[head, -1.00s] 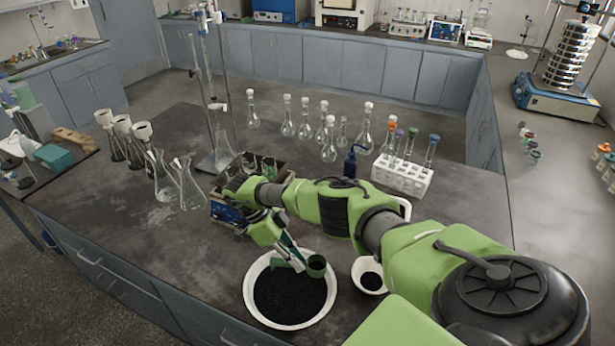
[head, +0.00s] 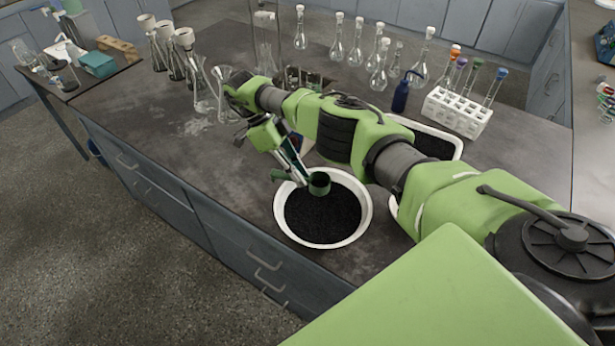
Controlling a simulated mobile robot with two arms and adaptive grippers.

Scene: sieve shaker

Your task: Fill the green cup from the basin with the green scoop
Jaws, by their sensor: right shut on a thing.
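The white basin (head: 366,214) stands near the front edge of the bench, filled with black granules (head: 322,214). My right gripper (head: 298,178) reaches down over the far rim of the basin. It is shut on the green scoop (head: 319,184). The scoop's round bowl is at the right of the fingers, above the granules, and its handle end sticks out at the left. I cannot tell whether the scoop holds granules. I cannot make out the green cup; my right arm hides part of the bench. My left gripper is not in view.
A white tray (head: 457,147) of dark granules lies partly behind my right arm. Behind it are a blue bottle (head: 401,96), a white tube rack (head: 456,112) and several stoppered flasks. Conical flasks (head: 204,90) stand at the left. The bench's front left is clear.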

